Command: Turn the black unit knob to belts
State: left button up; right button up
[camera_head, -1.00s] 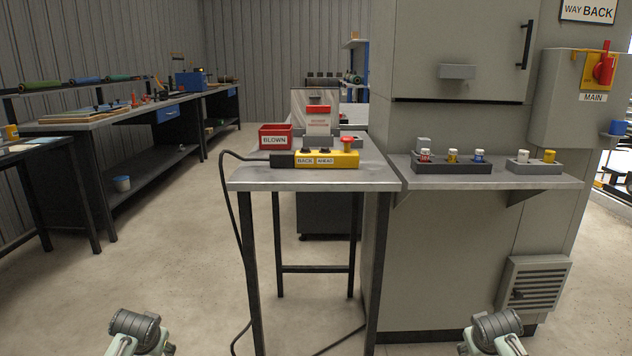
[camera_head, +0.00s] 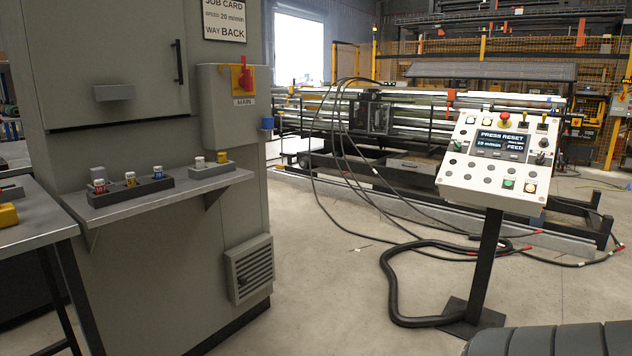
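A white control console (camera_head: 497,190) stands on a black post to the right of centre in the head view. Its dark screen (camera_head: 502,145) reads "PRESS RESET", "20 m/min" and "FEED". Small dark knobs or switches sit along the top row and at the panel's right side, including a dark one (camera_head: 543,143) right of the screen. Their labels are too small to read, so I cannot tell which is the unit knob or where it points. Neither of my grippers is in view.
A grey cabinet (camera_head: 120,150) with a red main switch (camera_head: 245,78) and a shelf of small fuses (camera_head: 129,180) stands at left. Black cables and a thick hose (camera_head: 392,290) lie on the floor by the console. Bare floor lies between cabinet and console.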

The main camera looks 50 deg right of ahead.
aim_at(540, 159)
jog(key=z, duration=3.1)
jog(key=i+j+z, duration=0.3)
jog(key=i+z, duration=0.15)
jog(key=i+j+z, duration=0.4)
